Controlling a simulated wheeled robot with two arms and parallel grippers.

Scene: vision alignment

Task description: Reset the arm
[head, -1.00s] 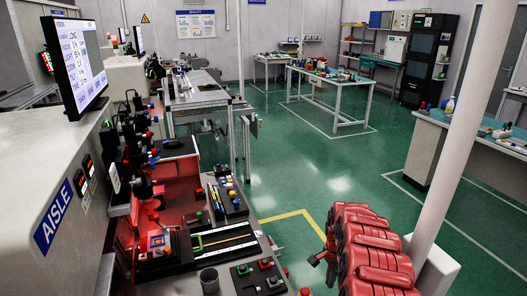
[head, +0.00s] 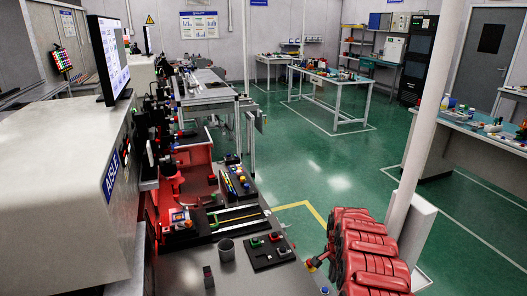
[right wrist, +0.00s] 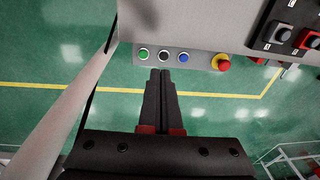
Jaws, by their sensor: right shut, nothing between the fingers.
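My right arm shows as red ribbed links at the lower right of the head view. Its small gripper (head: 315,263) is in front of the workbench's right edge, over the green floor. In the right wrist view the right gripper (right wrist: 160,72) has its two dark fingers together with nothing between them. The fingertips lie just below a row of round buttons (right wrist: 164,56) on the bench edge in that picture; I cannot tell the gap. My left gripper is in neither view.
A pale post (head: 425,120) stands behind my right arm. Green floor (head: 330,175) lies open beyond.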

